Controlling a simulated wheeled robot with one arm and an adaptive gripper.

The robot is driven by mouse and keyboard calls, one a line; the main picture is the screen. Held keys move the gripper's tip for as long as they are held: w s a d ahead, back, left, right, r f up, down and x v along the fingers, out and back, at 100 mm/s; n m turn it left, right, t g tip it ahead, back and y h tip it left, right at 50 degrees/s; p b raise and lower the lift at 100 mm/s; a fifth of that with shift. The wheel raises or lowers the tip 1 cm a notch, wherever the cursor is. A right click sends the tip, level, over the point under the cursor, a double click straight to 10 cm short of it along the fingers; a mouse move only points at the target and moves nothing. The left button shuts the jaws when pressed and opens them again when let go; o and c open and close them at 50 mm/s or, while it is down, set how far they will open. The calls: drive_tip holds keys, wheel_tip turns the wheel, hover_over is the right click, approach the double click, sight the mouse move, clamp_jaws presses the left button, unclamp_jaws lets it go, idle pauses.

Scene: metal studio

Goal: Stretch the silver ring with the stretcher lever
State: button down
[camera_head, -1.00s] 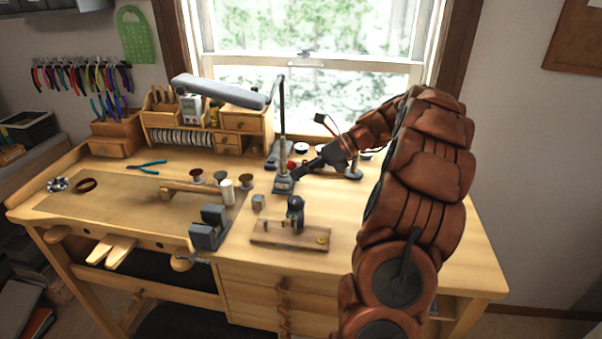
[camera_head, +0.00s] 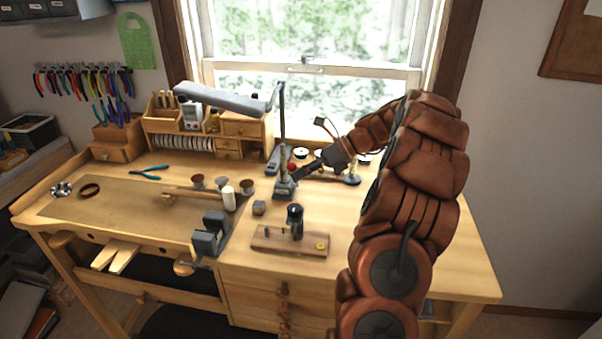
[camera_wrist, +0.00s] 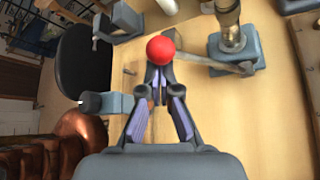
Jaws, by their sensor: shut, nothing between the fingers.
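The ring stretcher (camera_head: 285,187) stands upright on the bench, a grey-blue base with a column. Its lever (camera_wrist: 205,62) runs sideways from the base to a red ball knob (camera_wrist: 160,50) in the wrist view; the knob also shows in the head view (camera_head: 292,167). My gripper (camera_wrist: 159,72) has its fingertips together right at the red knob, with nothing held between them. In the head view my gripper (camera_head: 300,177) reaches the stretcher from the right. Whether the fingertips touch the knob or lever, I cannot tell. I cannot make out the silver ring.
A wooden block with a dark upright tool (camera_head: 295,218) stands in front of the stretcher. The lamp arm (camera_head: 222,97) hangs behind. The bench's right side is mostly clear.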

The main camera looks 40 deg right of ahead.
drive_tip(key=shift+s+a+f, duration=0.2)
drive_tip(key=shift+s+f, duration=0.3)
drive_tip(key=shift+f, duration=0.2)
drive_tip(key=shift+s+a+f, duration=0.2)
drive_tip(key=shift+s+f, duration=0.3)
drive_tip(key=shift+f, duration=0.2)
drive_tip(key=shift+s+f, duration=0.15)
drive_tip(key=shift+s, duration=0.05)
drive_tip(key=shift+s+d+r, duration=0.15)
drive_tip(key=shift+d+r, duration=0.2)
drive_tip(key=shift+d, duration=0.3)
drive_tip(key=b+v, duration=0.2)
drive_tip(key=v, duration=0.6)
drive_tip(key=shift+d, duration=0.3)
